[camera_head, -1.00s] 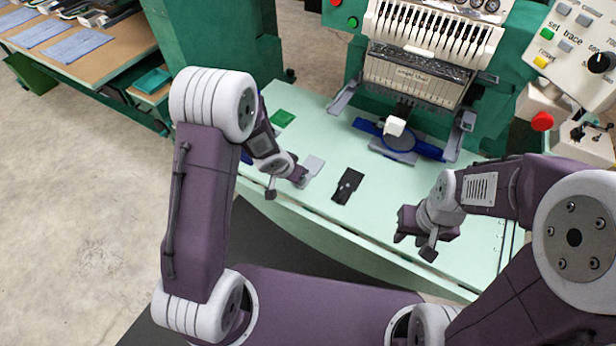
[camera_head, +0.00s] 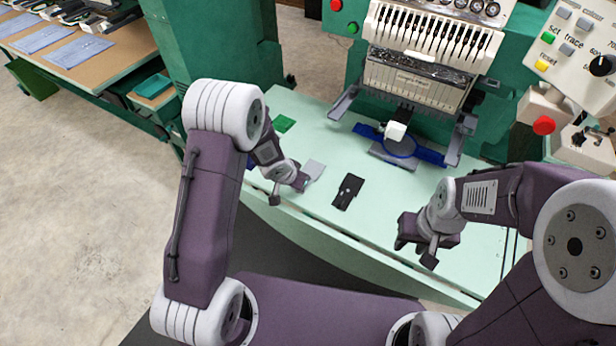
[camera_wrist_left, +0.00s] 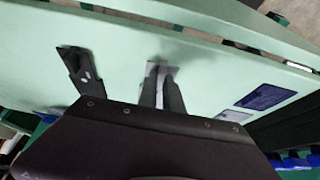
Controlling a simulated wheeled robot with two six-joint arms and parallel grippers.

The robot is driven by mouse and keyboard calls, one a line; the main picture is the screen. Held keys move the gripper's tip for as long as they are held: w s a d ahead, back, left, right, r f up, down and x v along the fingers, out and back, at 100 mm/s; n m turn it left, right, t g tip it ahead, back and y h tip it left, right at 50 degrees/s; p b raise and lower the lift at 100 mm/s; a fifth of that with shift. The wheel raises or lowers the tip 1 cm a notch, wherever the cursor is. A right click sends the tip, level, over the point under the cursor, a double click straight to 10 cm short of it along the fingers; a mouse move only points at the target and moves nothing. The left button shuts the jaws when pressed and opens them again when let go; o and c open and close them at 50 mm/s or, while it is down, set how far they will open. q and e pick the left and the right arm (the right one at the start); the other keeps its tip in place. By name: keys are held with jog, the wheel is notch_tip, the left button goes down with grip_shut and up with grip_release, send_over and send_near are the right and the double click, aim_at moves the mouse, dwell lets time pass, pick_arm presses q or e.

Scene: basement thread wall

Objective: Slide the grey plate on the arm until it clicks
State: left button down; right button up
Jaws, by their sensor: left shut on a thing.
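The grey plate (camera_head: 315,169) is a small flat piece at the table's left part in the head view. My left gripper (camera_head: 302,184) is shut on its near end. In the left wrist view the gripper's fingers (camera_wrist_left: 163,92) close around the plate (camera_wrist_left: 153,68), which they partly hide. Whether the plate touches the tabletop I cannot tell. The machine's arm (camera_head: 397,131), with a white end, stands over a blue hoop (camera_head: 428,154) at the back. My right gripper (camera_head: 404,243) hangs above the table's right part, apart from everything; its jaw gap is not clear.
A black slotted plate (camera_head: 348,191) lies right of the grey plate; it also shows in the left wrist view (camera_wrist_left: 80,68). A blue patch (camera_wrist_left: 265,97) lies on the table in the wrist view.

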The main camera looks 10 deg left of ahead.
pick_arm(q)
notch_tip(320, 180, up, 5)
jog(key=p, duration=0.4)
jog(key=shift+p, duration=0.35)
jog(key=shift+f, duration=0.15)
dwell(0.4)
